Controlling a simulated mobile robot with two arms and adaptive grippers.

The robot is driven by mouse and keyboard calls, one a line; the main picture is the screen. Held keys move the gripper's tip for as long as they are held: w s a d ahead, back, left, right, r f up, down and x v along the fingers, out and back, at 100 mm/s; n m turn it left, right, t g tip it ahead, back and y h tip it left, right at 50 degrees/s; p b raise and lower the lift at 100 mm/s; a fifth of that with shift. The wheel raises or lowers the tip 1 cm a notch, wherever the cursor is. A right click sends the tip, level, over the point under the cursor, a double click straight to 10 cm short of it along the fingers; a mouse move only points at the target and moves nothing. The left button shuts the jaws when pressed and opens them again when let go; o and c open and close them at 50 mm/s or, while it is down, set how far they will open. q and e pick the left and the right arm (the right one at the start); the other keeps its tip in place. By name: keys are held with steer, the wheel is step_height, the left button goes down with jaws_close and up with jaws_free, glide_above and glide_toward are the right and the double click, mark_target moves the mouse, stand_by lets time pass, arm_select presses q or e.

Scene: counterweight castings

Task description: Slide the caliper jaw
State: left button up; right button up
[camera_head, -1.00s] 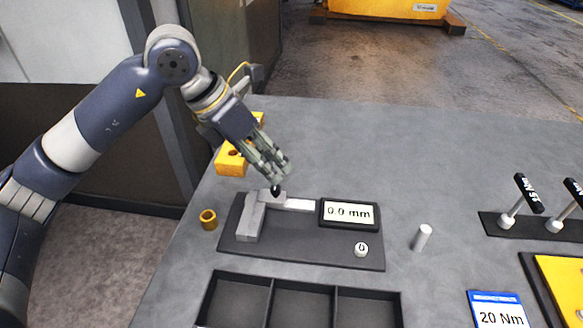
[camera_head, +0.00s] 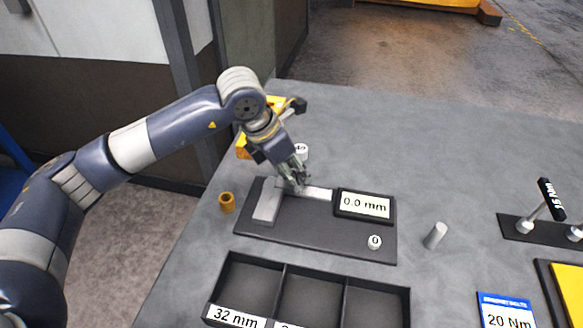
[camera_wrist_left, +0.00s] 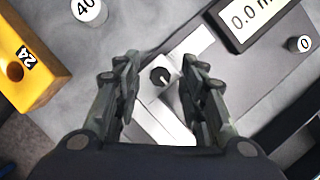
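The caliper has a pale fixed jaw (camera_head: 268,206) and beam (camera_head: 319,194) on a dark base plate (camera_head: 320,238). Its display (camera_head: 364,205) reads 0.0 mm. A round white button marked 0 (camera_head: 375,242) sits on the plate. The sliding jaw's black knob (camera_wrist_left: 160,77) shows in the left wrist view; in the head view the fingers hide it. My left gripper (camera_head: 298,184) is low over the jaw. In the left wrist view its open fingers (camera_wrist_left: 160,68) stand on either side of the knob, with visible gaps. My right gripper is not in view.
A yellow block marked 24 (camera_wrist_left: 28,62) and a white cylinder marked 40 (camera_head: 301,151) stand behind the caliper. A brass ring (camera_head: 227,202) is left, a grey pin (camera_head: 435,235) right. A compartment tray (camera_head: 345,302) is in front. The back right table is clear.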

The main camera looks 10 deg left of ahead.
arm_select(q)
jaws_close()
steer(key=shift+d+f+b, duration=0.15)
steer(key=shift+d+b, duration=0.25)
steer(key=shift+d, duration=0.1)
steer(key=d+b, duration=0.2)
steer(key=d, duration=0.3)
steer(key=shift+a, duration=0.2)
jaws_free()
